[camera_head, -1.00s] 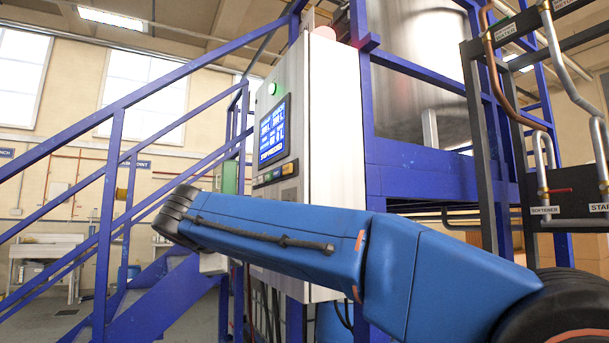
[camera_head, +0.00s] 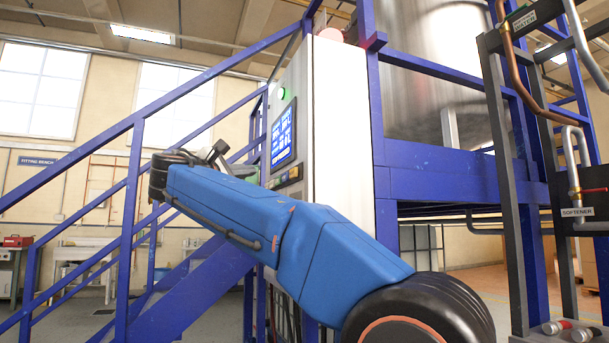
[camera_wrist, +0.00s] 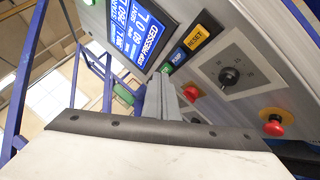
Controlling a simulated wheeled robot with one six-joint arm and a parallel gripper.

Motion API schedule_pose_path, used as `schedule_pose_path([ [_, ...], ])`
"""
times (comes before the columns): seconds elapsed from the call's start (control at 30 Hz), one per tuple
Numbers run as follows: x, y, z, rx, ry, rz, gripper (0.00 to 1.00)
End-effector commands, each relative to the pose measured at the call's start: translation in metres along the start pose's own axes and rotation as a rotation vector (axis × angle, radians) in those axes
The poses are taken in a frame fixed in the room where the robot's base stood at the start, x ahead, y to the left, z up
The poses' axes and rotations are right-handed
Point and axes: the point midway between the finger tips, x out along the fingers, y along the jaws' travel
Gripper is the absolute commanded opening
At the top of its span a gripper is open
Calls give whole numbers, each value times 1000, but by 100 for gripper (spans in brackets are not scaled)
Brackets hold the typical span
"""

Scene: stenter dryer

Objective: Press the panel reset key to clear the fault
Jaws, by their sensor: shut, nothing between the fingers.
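The yellow RESET key (camera_wrist: 196,39) is on the panel's sloping key row in the wrist view, beside a blue key (camera_wrist: 179,56) and a green key (camera_wrist: 166,68). The screen (camera_wrist: 138,28) above reads STOP PRESSED. My gripper (camera_wrist: 161,80) is shut and empty, its grey fingers pointing up toward the key row, below and left of the reset key. I cannot tell whether the fingertips touch the panel. In the head view the control cabinet (camera_head: 328,125) and its screen (camera_head: 283,136) show at a slant; my arm hides the lower panel.
Blue stair railings (camera_head: 133,200) stand left of the cabinet. A pipe rack (camera_head: 510,180) stands at right.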

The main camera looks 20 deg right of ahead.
Motion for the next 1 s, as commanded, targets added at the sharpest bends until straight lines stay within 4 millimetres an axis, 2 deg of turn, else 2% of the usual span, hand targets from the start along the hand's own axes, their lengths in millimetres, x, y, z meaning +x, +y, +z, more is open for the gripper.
schedule_pose_path([
  [0.47,1,1,2,-3,-6,4,0],
  [1.0,41,-28,31,-4,-6,3,0],
])
